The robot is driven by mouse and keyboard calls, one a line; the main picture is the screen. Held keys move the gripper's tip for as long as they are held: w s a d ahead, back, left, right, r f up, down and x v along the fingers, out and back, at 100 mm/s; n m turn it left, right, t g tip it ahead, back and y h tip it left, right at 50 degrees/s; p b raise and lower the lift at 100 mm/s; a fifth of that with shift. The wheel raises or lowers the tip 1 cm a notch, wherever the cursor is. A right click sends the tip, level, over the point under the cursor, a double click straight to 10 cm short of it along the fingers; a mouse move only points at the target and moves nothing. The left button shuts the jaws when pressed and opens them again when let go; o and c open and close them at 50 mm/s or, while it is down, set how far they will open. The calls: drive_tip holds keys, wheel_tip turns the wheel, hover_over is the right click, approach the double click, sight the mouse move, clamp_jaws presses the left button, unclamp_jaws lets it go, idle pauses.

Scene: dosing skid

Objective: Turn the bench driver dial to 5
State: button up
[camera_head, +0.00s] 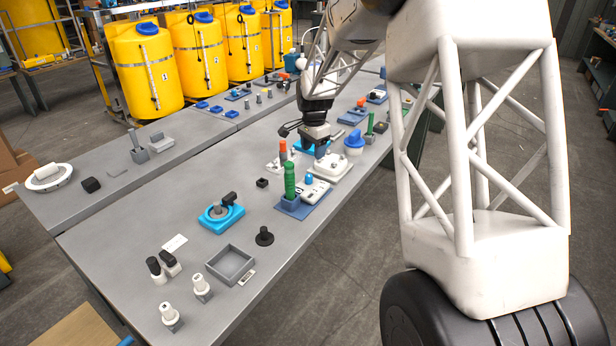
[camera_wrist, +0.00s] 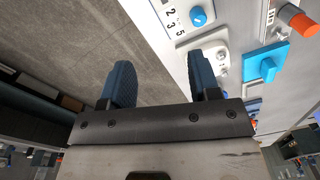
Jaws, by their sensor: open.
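A white panel with the printed figures 2, 3 and 5 (camera_wrist: 171,18) shows at the top of the wrist view, with a small blue knob (camera_wrist: 198,17) beside them. I cannot read the knob's setting. In the head view a similar small blue knob (camera_head: 309,178) stands on a white panel beside a green handle. Another white plate (camera_head: 333,168) lies just behind it. No label marks which is the bench driver dial. My gripper (camera_head: 320,148) is above the bench near this plate. In the wrist view its two blue fingers (camera_wrist: 163,78) are apart, with nothing between them.
A green handle (camera_head: 290,180) and an orange-topped post (camera_head: 283,149) stand close to my gripper. A larger blue knob (camera_head: 354,141) stands to its right. A light-blue fixture (camera_head: 221,217) and a grey tray (camera_head: 231,264) are nearer the front.

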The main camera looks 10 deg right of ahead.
sight(308, 175)
drive_tip(key=w+f+m, duration=0.1)
drive_tip(key=w+f, duration=0.3)
drive_tip(key=w+f+m, duration=0.1)
drive_tip(key=w+f, duration=0.3)
drive_tip(key=f, duration=0.1)
drive_tip(key=shift+w+d+f+m, duration=0.1)
drive_tip(key=shift+w+f+m, duration=0.2)
drive_tip(key=shift+w, duration=0.1)
drive_tip(key=shift+f, duration=3.9)
drive_tip(key=c, duration=0.9)
